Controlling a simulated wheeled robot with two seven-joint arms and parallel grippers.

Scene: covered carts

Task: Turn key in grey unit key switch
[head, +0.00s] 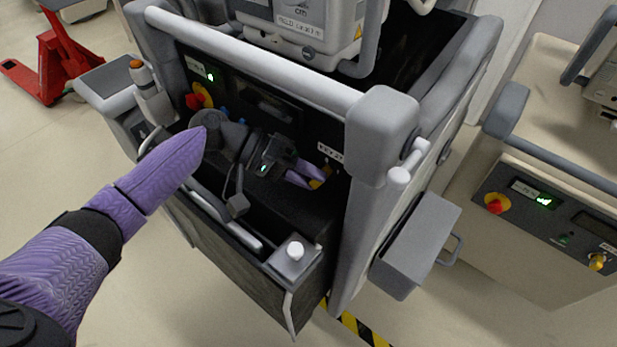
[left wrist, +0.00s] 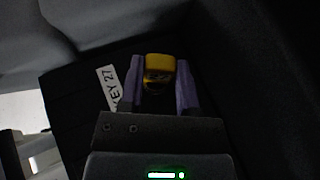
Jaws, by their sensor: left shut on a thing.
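The grey unit (head: 385,125) is a cart with rounded grey posts and rails and a dark recessed front panel. My left gripper (head: 316,181) reaches into this recess from the left, at the panel's right end. It is shut on the yellow key (left wrist: 159,66), which sits between its two purple fingers in the left wrist view. A little yellow also shows at the fingertips in the head view. A white label reading KEY 27 (left wrist: 108,88) is beside the key. The switch behind the key is mostly hidden. My right gripper is not in view.
The grey top rail (head: 255,62) runs above my left gripper, and a white-knobbed box (head: 292,258) stands below it. A red emergency button (head: 193,101) is left on the panel. A beige cart (head: 545,130) with its own yellow key (head: 597,261) stands right.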

